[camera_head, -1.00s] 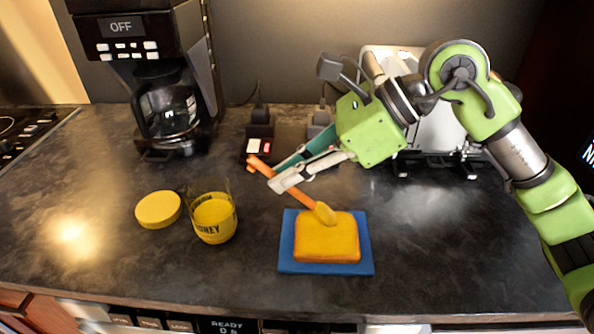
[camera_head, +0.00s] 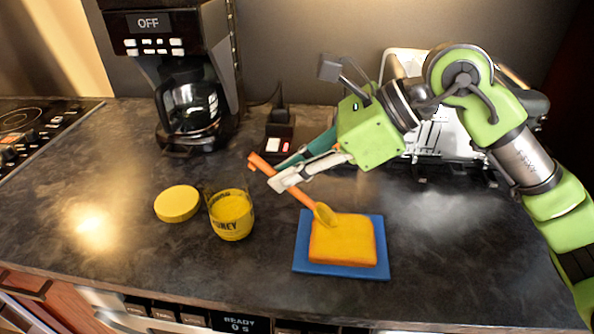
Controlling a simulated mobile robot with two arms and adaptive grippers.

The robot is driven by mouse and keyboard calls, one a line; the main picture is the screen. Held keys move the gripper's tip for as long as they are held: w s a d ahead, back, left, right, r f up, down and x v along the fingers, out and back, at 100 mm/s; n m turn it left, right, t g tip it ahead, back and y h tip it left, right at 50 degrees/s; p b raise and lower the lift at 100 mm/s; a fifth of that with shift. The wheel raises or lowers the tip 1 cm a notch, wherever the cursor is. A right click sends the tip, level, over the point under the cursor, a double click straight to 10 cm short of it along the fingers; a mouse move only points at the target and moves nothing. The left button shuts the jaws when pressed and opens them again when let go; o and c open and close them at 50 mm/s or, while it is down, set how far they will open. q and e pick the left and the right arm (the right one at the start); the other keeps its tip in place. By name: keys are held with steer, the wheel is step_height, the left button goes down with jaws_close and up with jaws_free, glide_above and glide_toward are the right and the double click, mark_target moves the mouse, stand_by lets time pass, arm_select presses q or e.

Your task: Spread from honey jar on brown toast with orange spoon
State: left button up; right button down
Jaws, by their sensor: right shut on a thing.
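The toast (camera_head: 343,243) lies flat on a blue square board (camera_head: 312,266) near the counter's front; its top is golden yellow-orange. My right gripper (camera_head: 281,177) is shut on the orange spoon (camera_head: 299,193) by its handle. The spoon slants down to the right, and its yellow-coated bowl (camera_head: 325,214) is at the toast's upper left corner; whether it touches the toast I cannot tell. The honey jar (camera_head: 231,216) stands open and upright left of the board, with yellow honey inside. Its yellow lid (camera_head: 177,204) lies left of it. My left gripper is not in view.
A coffee maker (camera_head: 187,84) stands at the back left. A power outlet block (camera_head: 280,143) sits behind the spoon. A silver dish rack or toaster-like object (camera_head: 440,132) is behind my right arm. A stove (camera_head: 32,128) is at far left. The counter right of the board is clear.

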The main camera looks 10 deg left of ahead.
stand_by(0.3)
steer(key=shift+r+p, duration=0.95)
steer(key=shift+r, duration=0.65)
steer(key=shift+a+r+p, duration=0.1)
steer(key=shift+r+p, duration=0.95)
steer(key=shift+r, duration=0.85)
